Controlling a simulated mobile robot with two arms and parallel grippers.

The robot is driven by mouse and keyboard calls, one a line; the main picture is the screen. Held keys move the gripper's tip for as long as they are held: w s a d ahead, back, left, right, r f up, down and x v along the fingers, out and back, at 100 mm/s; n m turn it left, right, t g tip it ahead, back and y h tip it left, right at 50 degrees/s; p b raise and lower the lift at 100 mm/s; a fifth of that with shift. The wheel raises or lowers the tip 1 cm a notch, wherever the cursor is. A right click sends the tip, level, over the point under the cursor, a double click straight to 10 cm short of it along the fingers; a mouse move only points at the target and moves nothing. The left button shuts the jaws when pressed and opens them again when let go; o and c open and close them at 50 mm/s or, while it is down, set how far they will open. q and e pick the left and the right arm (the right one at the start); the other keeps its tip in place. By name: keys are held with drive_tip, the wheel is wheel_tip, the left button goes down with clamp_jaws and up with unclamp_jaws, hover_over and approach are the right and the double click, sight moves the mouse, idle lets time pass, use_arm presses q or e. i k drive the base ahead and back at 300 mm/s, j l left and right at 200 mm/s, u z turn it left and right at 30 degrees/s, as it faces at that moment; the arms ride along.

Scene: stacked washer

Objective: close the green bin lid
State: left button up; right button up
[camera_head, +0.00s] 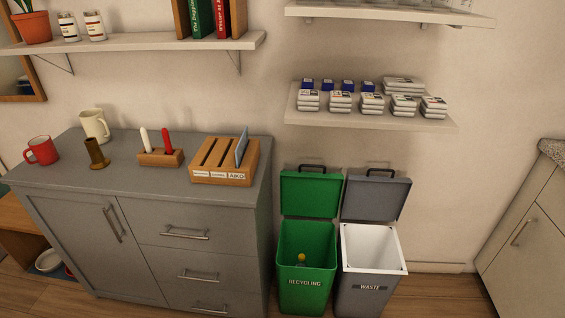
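The green recycling bin (306,290) stands on the floor right of the grey cabinet. Its green lid (310,195) is open, raised upright against the wall, with a dark handle (312,169) at its top edge. A small yellow item (301,259) shows inside the green bin. Neither of my grippers is in view.
A grey waste bin (366,294) stands close beside the green bin, its grey lid (374,198) also open. The grey cabinet (150,215) is close on the left. A wall shelf (370,118) with stacked boxes hangs above the bins. A counter unit (527,240) stands at right.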

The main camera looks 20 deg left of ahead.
sight(303, 193)
drive_tip(key=i+l+u, duration=0.25)
drive_tip(key=i+l, duration=0.15)
drive_tip(key=i+l+u, duration=0.2)
drive_tip(key=i+l, duration=0.2)
drive_tip(key=i+l+u, duration=0.25)
drive_tip(key=l, duration=0.35)
drive_tip(key=i, duration=0.05)
